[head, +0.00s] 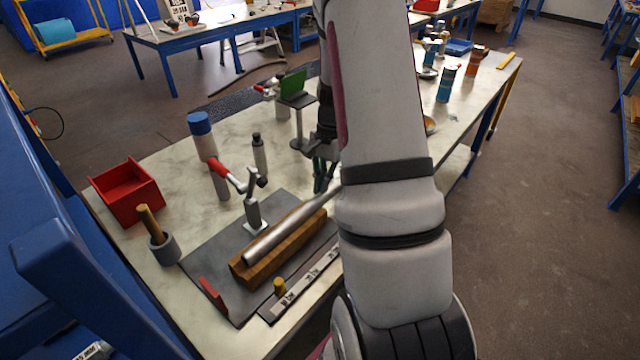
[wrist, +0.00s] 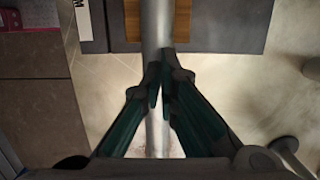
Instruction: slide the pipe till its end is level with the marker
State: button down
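The silver pipe (head: 283,231) lies lengthwise on a wooden cradle (head: 292,250), its near end at the cradle's left end. Its far part passes behind my arm. My gripper (head: 322,188) points down at the pipe's far part. In the wrist view the pipe (wrist: 157,25) runs up and down, and the fingers of my gripper (wrist: 161,82) close in on both its sides. A small brass-coloured peg (head: 279,286) stands on a white printed strip (head: 305,283) beside the cradle. A red upright plate (head: 212,294) stands past the pipe's near end. Which one is the marker, I cannot tell.
A red-handled clamp (head: 253,208) stands close behind the pipe on the dark mat (head: 205,250). Cans (head: 446,83) stand at the table's far end.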

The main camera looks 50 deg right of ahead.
jog(key=shift+r, duration=0.35)
jog(key=shift+d+f, duration=0.1)
jog(key=shift+d, duration=0.2)
jog(key=d, duration=0.3)
jog(key=d+b, duration=0.1)
jog(key=d, duration=0.3)
jog(key=d+b, duration=0.1)
jog(key=d, duration=0.3)
jog(key=shift+w+d, duration=0.2)
jog(key=shift+w, duration=0.05)
